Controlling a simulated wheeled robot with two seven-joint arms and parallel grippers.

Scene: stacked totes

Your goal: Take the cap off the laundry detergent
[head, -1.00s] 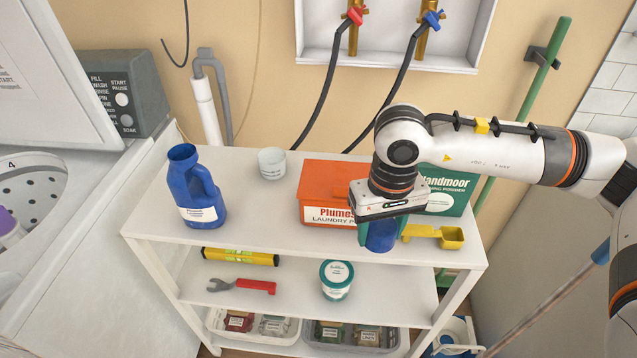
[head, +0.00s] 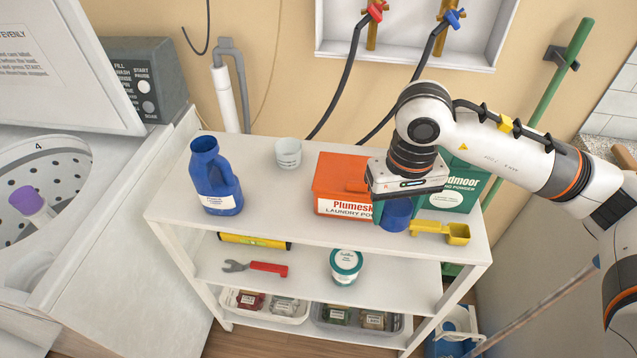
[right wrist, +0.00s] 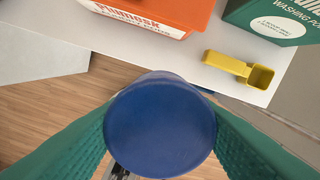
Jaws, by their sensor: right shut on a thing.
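A blue handled jug (head: 214,180) stands upright at the left end of the white shelf's top. Its label is too small to read, and its wide top looks open, with no separate cap on it. My right gripper (right wrist: 160,130) has green fingers shut on a round blue cap (right wrist: 160,125). The cap also shows in the head view (head: 397,214), below the gripper, in front of the orange box and apart from the jug. In the wrist view it hangs out past the shelf's front edge. My left gripper is not in view.
A purple-topped container (head: 32,204) is in the washer at left. The shelf between jug and orange box is mostly clear.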

